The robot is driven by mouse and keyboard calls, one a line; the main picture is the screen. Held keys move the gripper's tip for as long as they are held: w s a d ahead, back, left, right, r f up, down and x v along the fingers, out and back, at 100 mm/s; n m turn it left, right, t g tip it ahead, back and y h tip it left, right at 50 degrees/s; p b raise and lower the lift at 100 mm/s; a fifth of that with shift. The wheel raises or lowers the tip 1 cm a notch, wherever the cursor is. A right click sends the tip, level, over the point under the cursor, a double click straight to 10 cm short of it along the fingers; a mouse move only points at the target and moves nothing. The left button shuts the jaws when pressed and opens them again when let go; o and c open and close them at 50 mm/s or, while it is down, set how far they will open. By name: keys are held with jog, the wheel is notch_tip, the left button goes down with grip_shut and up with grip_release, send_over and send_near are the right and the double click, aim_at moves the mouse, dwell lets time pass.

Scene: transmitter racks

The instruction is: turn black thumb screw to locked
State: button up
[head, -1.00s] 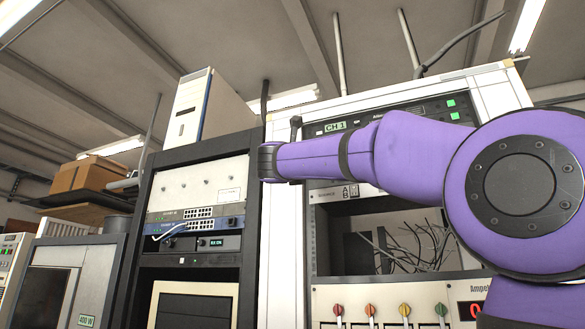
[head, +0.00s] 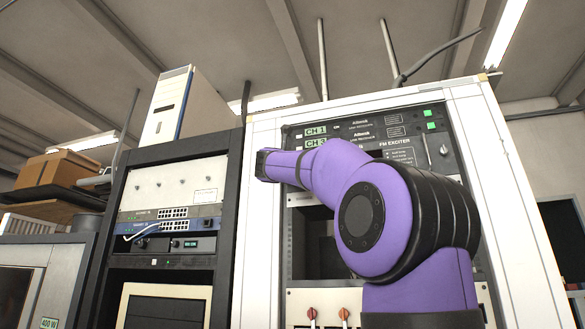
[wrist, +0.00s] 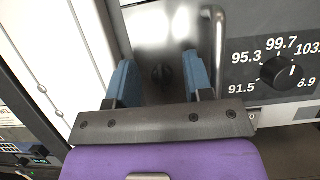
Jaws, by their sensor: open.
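The black thumb screw (wrist: 161,74) is on a shiny metal panel in the wrist view, small and dark. My gripper (wrist: 158,63) is open, its two blue fingers pointing at the panel. The screw shows between the fingers, with clear gaps on both sides. I cannot tell how far the fingertips are from the panel, nor the screw's exact turn. In the head view my arm reaches to the rack, and the screw and fingers are not visible there.
A metal handle (wrist: 217,50) stands close to the right finger. A black tuning knob (wrist: 281,72) with frequency marks is farther right. In the head view, the FM exciter panel (head: 415,150) is behind my arm, and a dark rack (head: 228,200) stands to the left.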

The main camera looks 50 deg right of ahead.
jog(key=shift+c, duration=0.2)
grip_shut()
jog(key=shift+m+g, duration=0.4)
jog(key=shift+m, duration=0.1)
jog(key=shift+s+d+f+m+g+y, duration=0.1)
jog(key=shift+m+g+y, duration=0.35)
jog(key=shift+m+g, duration=2)
jog(key=shift+s+a+f+m+g+y, duration=0.15)
jog(key=shift+m+y, duration=0.35)
jog(key=shift+m, duration=4.2)
jog(key=shift+w+d+r+m+g+y, duration=0.15)
jog(key=shift+m+g+y, duration=0.3)
jog(key=shift+m+g, duration=2.05)
jog(key=shift+s+f+m+t, duration=0.1)
jog(key=shift+s+m+t, duration=0.05)
jog(key=shift+m+t, duration=1.05)
